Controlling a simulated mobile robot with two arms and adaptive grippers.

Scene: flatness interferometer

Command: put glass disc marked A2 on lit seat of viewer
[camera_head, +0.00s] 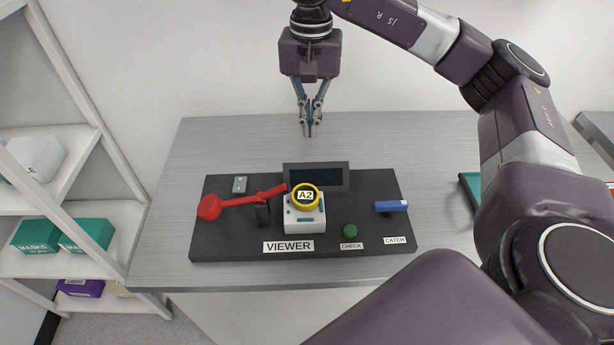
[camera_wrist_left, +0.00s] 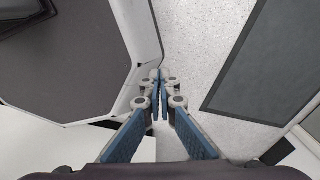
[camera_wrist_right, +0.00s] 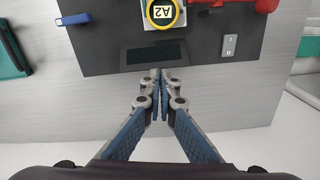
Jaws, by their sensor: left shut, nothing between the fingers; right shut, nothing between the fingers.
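The glass disc marked A2 (camera_head: 305,196) has a yellow rim and lies on top of the white seat block (camera_head: 303,225) of the viewer (camera_head: 230,243). It also shows at the top of the right wrist view (camera_wrist_right: 162,12). I cannot tell whether the seat is lit beneath it. My right gripper (camera_head: 310,134) is shut and empty, above the table behind the viewer, apart from the disc. My left gripper is not in the head view. In the left wrist view my left gripper (camera_wrist_left: 158,76) is shut and empty over the floor.
The dark base carries a red lever (camera_head: 240,201), a dark screen (camera_head: 330,178), a green CHECK button (camera_head: 350,231), a blue CATCH piece (camera_head: 391,206) and a small grey switch (camera_head: 239,184). A teal tray (camera_head: 469,187) lies at right. Shelves with boxes stand at left. The table behind the base is clear.

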